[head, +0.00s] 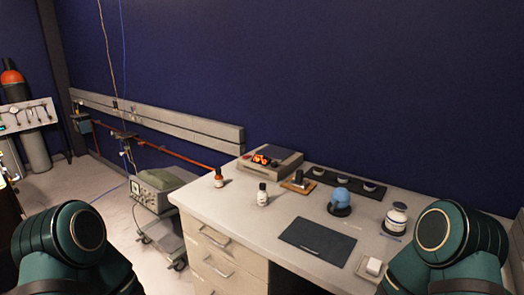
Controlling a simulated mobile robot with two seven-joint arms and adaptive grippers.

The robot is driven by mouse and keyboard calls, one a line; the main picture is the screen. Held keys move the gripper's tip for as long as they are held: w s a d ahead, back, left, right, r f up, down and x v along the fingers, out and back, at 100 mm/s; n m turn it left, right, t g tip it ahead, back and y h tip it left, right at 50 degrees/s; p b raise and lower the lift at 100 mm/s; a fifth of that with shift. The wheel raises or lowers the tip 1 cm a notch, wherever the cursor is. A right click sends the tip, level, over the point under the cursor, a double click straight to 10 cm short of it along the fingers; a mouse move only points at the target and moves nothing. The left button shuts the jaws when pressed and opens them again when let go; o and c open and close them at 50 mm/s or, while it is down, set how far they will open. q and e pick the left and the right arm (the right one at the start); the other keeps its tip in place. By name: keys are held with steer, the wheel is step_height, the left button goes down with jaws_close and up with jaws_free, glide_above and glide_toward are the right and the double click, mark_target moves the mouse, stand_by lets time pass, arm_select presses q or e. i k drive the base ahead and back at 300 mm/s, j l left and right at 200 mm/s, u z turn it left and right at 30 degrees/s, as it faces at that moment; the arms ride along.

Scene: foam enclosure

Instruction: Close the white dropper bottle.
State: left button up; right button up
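A small white bottle with a dark top (262,197) stands upright on the desk, left of the dark mat. It is too small in the head view to tell whether its top is fully seated or loose. An orange-brown bottle with a white label and dark top (219,179) stands upright behind it to the left. Neither of my grippers is in view. Only my green arm links show at the lower left and lower right corners, apart from the bottles.
The pale desk (215,208) also bears a dark mat (318,241), a device with orange lights (270,160), a small brown stand (298,183), a blue round object (341,197), a white-and-blue jar (396,217) and a white block (371,268). A cart (160,233) stands left.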

mark_target(263, 195)
steer(key=z, duration=0.3)
steer(key=j+z, duration=0.2)
steer(key=z, duration=0.15)
steer(key=i+j+z, duration=0.1)
steer(key=j+z, duration=0.4)
steer(key=z, duration=0.2)
steer(key=j+z, duration=0.2)
steer(key=j, duration=0.3)
steer(key=k+j+z, duration=0.2)
steer(key=j, duration=1.05)
steer(key=k+j, duration=0.15)
steer(key=j, duration=0.6)
steer(key=i+z, duration=0.05)
